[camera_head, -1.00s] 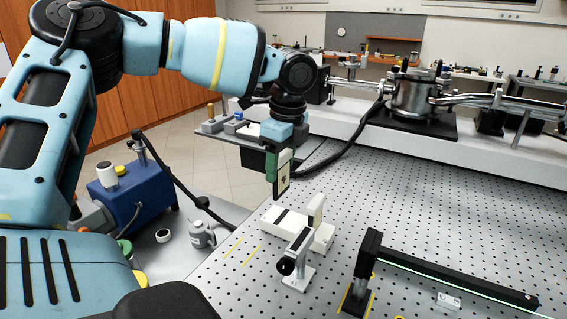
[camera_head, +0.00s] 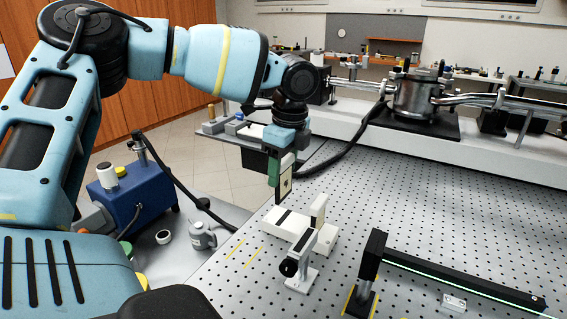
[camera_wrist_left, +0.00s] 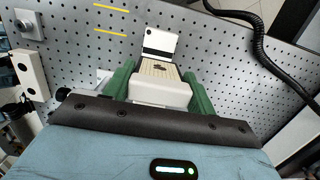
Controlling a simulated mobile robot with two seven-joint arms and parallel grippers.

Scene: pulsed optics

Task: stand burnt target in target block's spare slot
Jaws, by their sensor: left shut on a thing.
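My left gripper (camera_head: 280,170) has green fingers and is shut on the burnt target (camera_head: 285,186), a thin pale plate with a dark mark. The plate hangs upright just above the left part of the white target block (camera_head: 318,244). A dark slot shows on the block there; whether the plate's lower edge touches it cannot be told.
A small post-mounted holder (camera_head: 301,264) stands close in front of the block. A long black bar on a post (camera_head: 450,277) lies to the right. A blue pump (camera_head: 133,196) is off the perforated table's left side.

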